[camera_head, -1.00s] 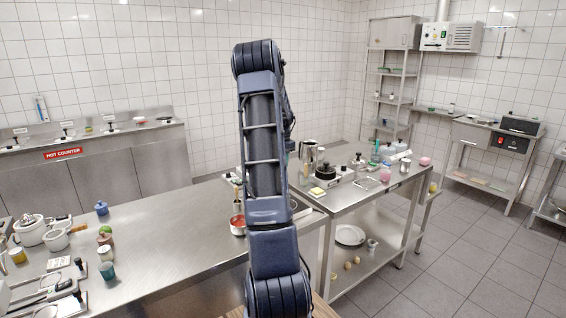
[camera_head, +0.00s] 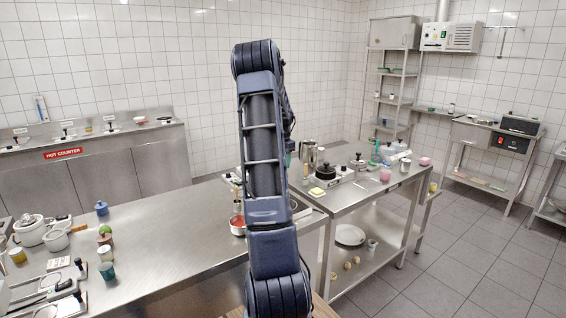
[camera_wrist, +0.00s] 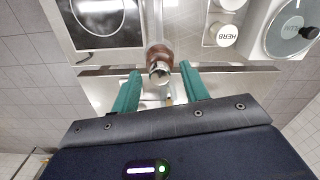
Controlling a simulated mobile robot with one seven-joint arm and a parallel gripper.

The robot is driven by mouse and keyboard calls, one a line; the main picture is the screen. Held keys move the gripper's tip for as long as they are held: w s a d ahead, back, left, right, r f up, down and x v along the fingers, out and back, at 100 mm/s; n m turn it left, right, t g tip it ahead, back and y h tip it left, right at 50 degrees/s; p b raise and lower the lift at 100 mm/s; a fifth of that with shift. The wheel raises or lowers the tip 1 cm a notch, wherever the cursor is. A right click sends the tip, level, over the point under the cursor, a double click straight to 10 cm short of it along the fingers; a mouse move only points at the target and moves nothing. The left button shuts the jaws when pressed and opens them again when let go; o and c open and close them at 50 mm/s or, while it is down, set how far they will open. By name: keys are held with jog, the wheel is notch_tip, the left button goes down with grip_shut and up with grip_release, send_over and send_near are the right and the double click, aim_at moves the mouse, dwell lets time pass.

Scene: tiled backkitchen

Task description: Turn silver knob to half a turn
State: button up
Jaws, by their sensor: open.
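My gripper (camera_wrist: 160,72) shows in the wrist view with its two green fingers apart. Between the fingertips is a small round brown and silvery metal piece (camera_wrist: 160,60). I cannot tell whether it is the silver knob, or whether either finger touches it. No silver knob can be clearly made out in the head view, where my dark arm covers the middle of the counter and hides most of my gripper.
A dark hob plate (camera_wrist: 97,12) lies left of the fingers in the wrist view. White jars marked HERB (camera_wrist: 222,34) and a round glass-topped vessel (camera_wrist: 292,28) are at right. In the head view, a red-filled pan (camera_head: 237,226) and a metal jug (camera_head: 308,153) stand beside my arm.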

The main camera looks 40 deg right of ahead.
notch_tip(320, 180, up, 11)
dwell(0.5)
jog(key=shift+f, duration=0.1)
dwell(0.3)
jog(key=s+a+r+n+t, duration=0.1)
jog(key=s+a+r+n, duration=0.25)
jog(key=a, duration=0.55)
jog(key=s+a+r+n+t, duration=0.1)
jog(key=s+a+r+n, duration=0.1)
jog(key=s+a, duration=0.45)
jog(key=s+a+r+n, duration=0.3)
jog(key=a, duration=0.8)
jog(key=s+a+f+n+t, duration=0.1)
jog(key=s+a+f+n, duration=0.1)
jog(key=s+a, duration=0.5)
jog(key=s+a+f+n+t, duration=0.1)
jog(key=s+a+f+n, duration=0.2)
jog(key=s, duration=0.9)
jog(key=a+n, duration=0.2)
jog(key=a, duration=0.2)
jog(key=shift+s+a+f+t, duration=0.3)
jog(key=shift+a, duration=0.1)
